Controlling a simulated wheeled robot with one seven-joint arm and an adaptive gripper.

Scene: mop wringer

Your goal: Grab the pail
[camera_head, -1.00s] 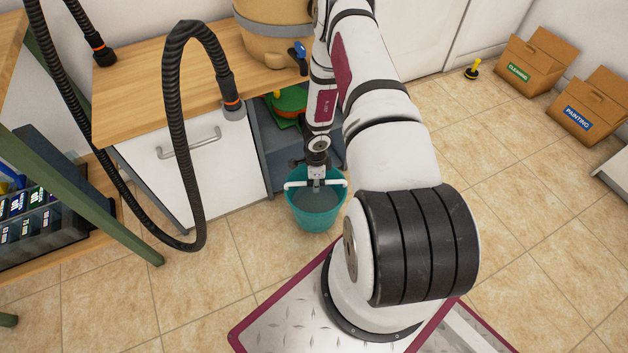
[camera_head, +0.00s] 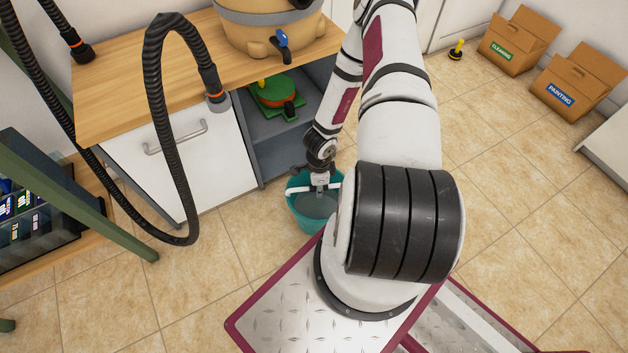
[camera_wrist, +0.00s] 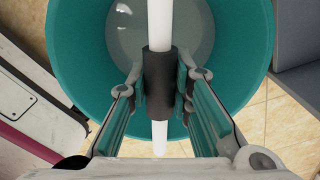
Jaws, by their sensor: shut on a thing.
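The teal pail (camera_head: 316,215) hangs or stands beside the front of my base in the head view, with its opening up. A white handle bar runs across its top. In the wrist view the pail (camera_wrist: 85,60) fills the upper middle, with greyish water or a grey bottom inside. My gripper (camera_wrist: 160,85) is shut on the dark grip sleeve at the middle of the handle (camera_wrist: 160,25). In the head view my gripper (camera_head: 320,185) is small and partly hidden against the handle. Whether the pail touches the floor cannot be told.
A wooden-topped cabinet (camera_head: 130,95) with an open shelf holding a green and red object (camera_head: 277,92) stands behind the pail. A black hose (camera_head: 160,120) loops at left. Cardboard boxes (camera_head: 520,38) stand far right. Tiled floor (camera_head: 500,190) is clear at right.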

